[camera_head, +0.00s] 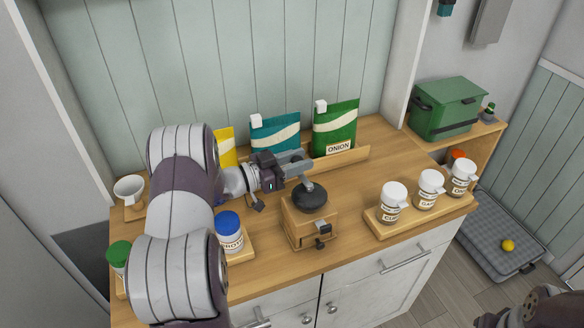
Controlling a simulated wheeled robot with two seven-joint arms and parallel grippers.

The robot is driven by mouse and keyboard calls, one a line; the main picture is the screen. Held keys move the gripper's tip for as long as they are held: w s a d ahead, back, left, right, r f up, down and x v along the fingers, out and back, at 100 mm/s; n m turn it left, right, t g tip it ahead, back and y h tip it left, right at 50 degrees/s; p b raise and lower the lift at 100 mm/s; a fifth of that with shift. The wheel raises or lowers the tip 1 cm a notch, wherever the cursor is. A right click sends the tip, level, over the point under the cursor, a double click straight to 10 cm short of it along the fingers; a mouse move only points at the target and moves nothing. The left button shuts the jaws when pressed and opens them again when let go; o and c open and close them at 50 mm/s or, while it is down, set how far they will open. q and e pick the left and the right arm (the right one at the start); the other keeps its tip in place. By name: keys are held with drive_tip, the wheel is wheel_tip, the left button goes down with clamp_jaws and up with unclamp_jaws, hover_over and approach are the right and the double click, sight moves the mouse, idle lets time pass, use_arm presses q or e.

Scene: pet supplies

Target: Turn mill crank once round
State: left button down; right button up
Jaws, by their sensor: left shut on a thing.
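The mill (303,226) stands on the wooden counter, with a square wooden body and a dark round top (309,197). A small dark knob shows on its front. My left gripper (302,165) reaches in from the left above the mill top and is shut on the mill crank. The crank's handle is mostly hidden by the fingers; a short part of the crank (308,183) shows between them and the dark top. A piece of my right arm (545,308) shows at the bottom right corner; its fingertips cannot be made out.
Three white-lidded jars (429,189) stand on a wooden tray to the right. A blue-lidded jar (229,231) stands left of the mill. Green (336,125) and teal (274,133) bags stand behind. A green box (448,107) sits far right.

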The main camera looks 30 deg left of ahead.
sight(302, 158)
use_arm(q)
drive_tip(key=shift+w+d+m+g+h+b, duration=0.45)
drive_tip(key=shift+m+g+h, duration=0.65)
drive_tip(key=shift+g, duration=0.35)
drive_tip(key=shift+w+d+m+g+h+b, duration=0.3)
drive_tip(key=shift+d+m+g+h+b, duration=0.25)
drive_tip(key=shift+m+g+h, duration=0.8)
drive_tip(key=shift+w+d+m+g+h+b, duration=0.45)
drive_tip(key=shift+m+g+h, duration=0.45)
drive_tip(key=shift+g, duration=0.7)
drive_tip(key=shift+d+m, duration=0.1)
drive_tip(key=shift+m, duration=0.15)
drive_tip(key=c, duration=0.8)
unclamp_jaws()
drive_tip(key=shift+c, duration=0.2)
drive_tip(key=s+d+r+b, duration=0.1)
drive_tip(key=d+r+b, duration=0.1)
drive_tip(key=d+r, duration=0.9)
drive_tip(key=shift+s+d+b, duration=0.15)
drive_tip(key=shift+d+b, duration=0.15)
drive_tip(key=shift+d, duration=0.1)
